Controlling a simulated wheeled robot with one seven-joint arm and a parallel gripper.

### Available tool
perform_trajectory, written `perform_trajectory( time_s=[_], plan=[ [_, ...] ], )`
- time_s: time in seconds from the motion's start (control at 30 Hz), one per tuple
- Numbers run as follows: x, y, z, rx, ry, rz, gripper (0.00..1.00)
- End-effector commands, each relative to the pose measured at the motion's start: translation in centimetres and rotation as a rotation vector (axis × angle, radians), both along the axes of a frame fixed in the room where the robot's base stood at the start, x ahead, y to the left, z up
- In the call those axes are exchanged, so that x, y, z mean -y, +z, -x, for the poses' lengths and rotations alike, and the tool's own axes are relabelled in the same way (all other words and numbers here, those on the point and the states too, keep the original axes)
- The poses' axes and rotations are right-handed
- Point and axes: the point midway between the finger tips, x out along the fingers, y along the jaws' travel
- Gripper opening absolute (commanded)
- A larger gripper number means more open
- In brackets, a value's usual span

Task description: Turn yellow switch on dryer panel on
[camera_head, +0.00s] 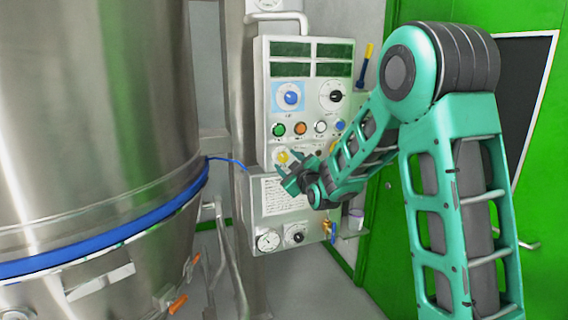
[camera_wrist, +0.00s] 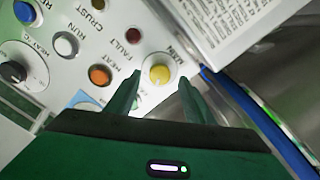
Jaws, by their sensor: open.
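The dryer panel (camera_head: 308,90) is a pale box on a metal column, with displays, dials and coloured buttons. The yellow switch (camera_wrist: 159,70) is a round yellow knob on a light base, with a label reading MAIN beside it. My gripper (camera_head: 287,178) is in front of the panel's lower part. In the wrist view the two green fingertips (camera_wrist: 160,80) are apart, one on each side of the yellow switch's near edge, with nothing held. I cannot tell whether they touch it.
An orange button (camera_wrist: 100,75) marked HEAT and a dark red lamp (camera_wrist: 133,36) marked FAULT are close to the fingers. A lower box with a printed sheet (camera_head: 283,192) and a gauge (camera_head: 268,241) sits below. A large steel vessel (camera_head: 95,110) stands left.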

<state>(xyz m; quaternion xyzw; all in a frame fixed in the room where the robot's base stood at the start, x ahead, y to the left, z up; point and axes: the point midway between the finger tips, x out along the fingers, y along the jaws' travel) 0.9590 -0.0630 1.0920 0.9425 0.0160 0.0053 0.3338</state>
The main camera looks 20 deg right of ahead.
Motion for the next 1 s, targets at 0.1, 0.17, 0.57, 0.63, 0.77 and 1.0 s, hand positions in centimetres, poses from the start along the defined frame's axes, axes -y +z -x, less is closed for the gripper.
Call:
perform_trajectory(
  time_s=[0.1, 0.17, 0.57, 0.63, 0.77, 1.0],
  plan=[
    [-0.1, 0.0, -1.4, 0.0, 0.001, 0.0, 0.48],
    [-0.1, -0.1, -1.9, -0.001, 0.002, 0.0, 0.48],
    [-0.1, 0.0, -2.5, -0.001, 0.001, 0.0, 0.48],
    [-0.1, 0.0, -2.5, -0.001, 0.001, 0.0, 0.31],
    [-0.1, 0.0, -2.5, -0.001, 0.001, 0.0, 0.07],
    [-0.2, 0.0, -2.4, -0.002, 0.002, -0.014, 0.07]
  ],
)
